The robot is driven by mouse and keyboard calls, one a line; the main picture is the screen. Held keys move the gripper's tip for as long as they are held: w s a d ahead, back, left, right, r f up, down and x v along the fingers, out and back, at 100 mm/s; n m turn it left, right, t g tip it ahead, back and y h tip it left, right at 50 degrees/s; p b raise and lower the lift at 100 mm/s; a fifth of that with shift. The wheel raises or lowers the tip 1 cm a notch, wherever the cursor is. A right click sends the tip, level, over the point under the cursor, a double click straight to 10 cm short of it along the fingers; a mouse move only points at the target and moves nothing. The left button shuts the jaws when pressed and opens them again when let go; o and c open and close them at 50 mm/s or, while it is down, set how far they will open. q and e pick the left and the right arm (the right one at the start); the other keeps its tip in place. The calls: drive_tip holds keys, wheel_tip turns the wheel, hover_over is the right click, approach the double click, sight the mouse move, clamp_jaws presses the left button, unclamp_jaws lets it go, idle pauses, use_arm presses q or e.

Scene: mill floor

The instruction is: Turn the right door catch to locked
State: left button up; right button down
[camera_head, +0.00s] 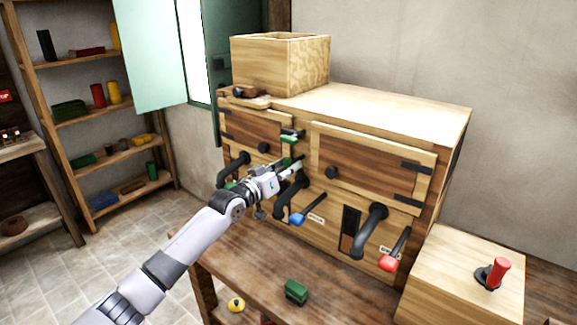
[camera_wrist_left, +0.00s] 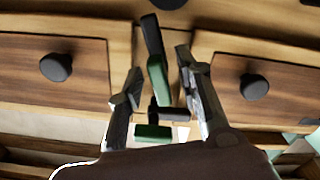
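Two doors with dark knobs sit on the front of the wooden mill cabinet, the left door (camera_head: 250,130) and the right door (camera_head: 375,160). Green-handled door catches sit on the strip between them; one catch (camera_head: 291,135) shows above my left gripper (camera_head: 295,167). In the left wrist view, a green catch handle (camera_wrist_left: 157,80) with a dark end stands lengthwise between the spread fingers of my left gripper (camera_wrist_left: 163,92). Contact is not clear. I cannot tell which is the right door's. My right gripper is not in view.
Curved black pipes, a blue-handled lever (camera_head: 297,219) and a red-handled lever (camera_head: 388,263) project below the doors. A green block (camera_head: 296,291) lies on the bench. A wooden box with a red lever (camera_head: 500,270) stands at right. Shelves (camera_head: 85,120) stand at left.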

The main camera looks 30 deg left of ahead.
use_arm(q)
drive_tip(key=shift+w, duration=0.3)
drive_tip(key=shift+c, duration=0.4)
clamp_jaws()
